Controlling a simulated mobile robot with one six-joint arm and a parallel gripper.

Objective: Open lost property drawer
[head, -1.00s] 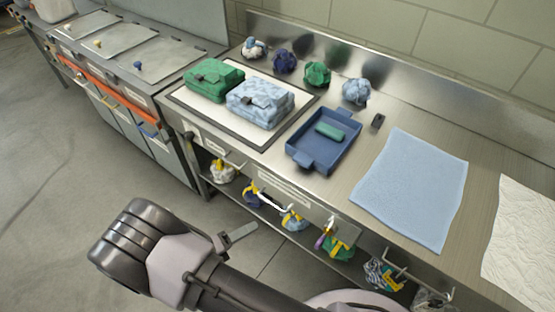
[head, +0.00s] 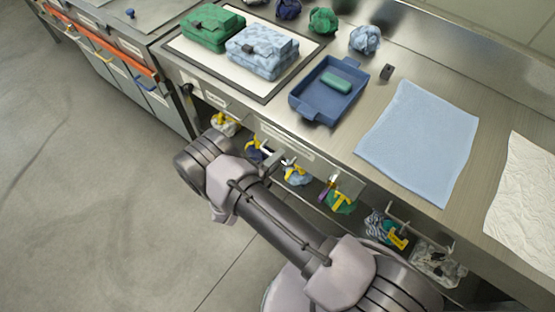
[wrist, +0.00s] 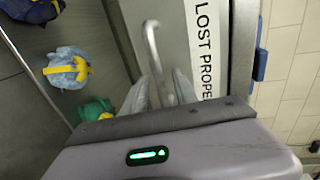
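The lost property drawer shows in the wrist view by its white label (wrist: 205,45) reading "LOST PROPE", the rest cut off. Its metal bar handle (wrist: 152,45) stands out from the front. My gripper (wrist: 160,80) has its two pale fingers apart, one on each side of the handle; I cannot tell if either touches it. In the head view a labelled drawer front (head: 287,142) under the counter edge looks closed, flush with the counter. My arm hides most of the gripper there.
Bundles with yellow bands, such as a green one (head: 340,200), lie on the shelf below. On the counter are a blue tray (head: 328,90), a light blue cloth (head: 420,140), and green (head: 212,28) and pale blue (head: 262,50) bags. Floor at left is clear.

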